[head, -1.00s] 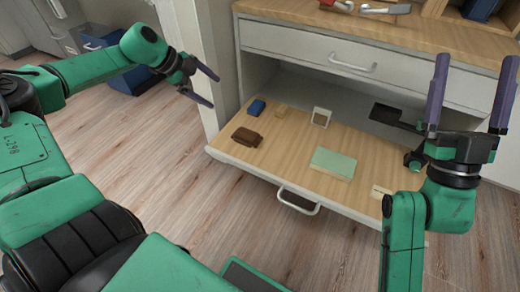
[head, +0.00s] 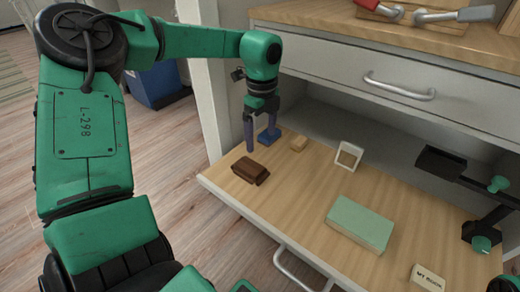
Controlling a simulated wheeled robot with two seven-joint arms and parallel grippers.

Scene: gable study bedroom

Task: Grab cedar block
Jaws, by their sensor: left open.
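A small light tan wooden block (head: 298,143), which looks like the cedar block, lies on the pulled-out wooden drawer board (head: 300,205) near its back left. My left gripper (head: 261,147) is open and points down just left of the block. Its fingers are apart from the block, with a blue item (head: 270,136) right behind them. I cannot tell how high the fingertips are above the board.
A brown wallet-like item (head: 251,171) lies in front of the left gripper. A white-framed square (head: 348,156), a pale green box (head: 360,224), a lettered card (head: 427,278) and a dark jointed item (head: 440,163) lie further right. The upper drawer front (head: 340,70) overhangs the back.

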